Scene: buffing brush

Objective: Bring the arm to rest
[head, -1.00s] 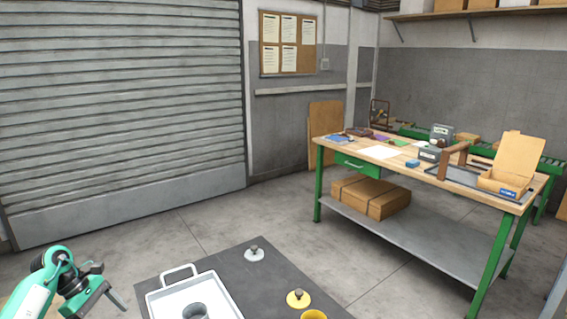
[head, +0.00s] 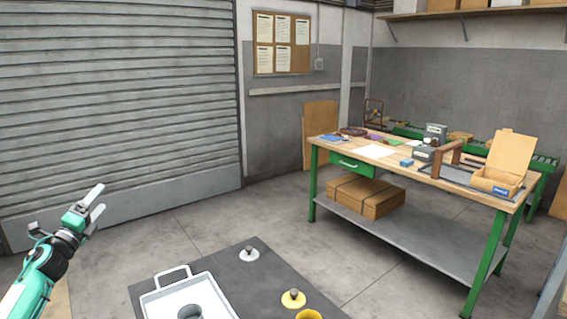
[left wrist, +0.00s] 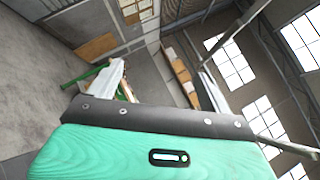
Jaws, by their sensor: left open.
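My left gripper (head: 95,205) is raised at the lower left of the head view, to the left of the dark-topped table and apart from everything. Its two fingers point up and are open, with nothing between them. In the left wrist view my gripper's fingers (left wrist: 163,82) show pale and spread beyond its green body, with the room tilted behind. My right gripper is not in view.
The dark table (head: 262,290) at the bottom holds a white tray (head: 165,299) with a grey cup (head: 190,312), a grey-white knobbed brush (head: 248,254), a yellow knobbed one (head: 293,299) and a yellow cup (head: 309,315). A green-legged workbench (head: 400,173) stands at the right. Floor between is clear.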

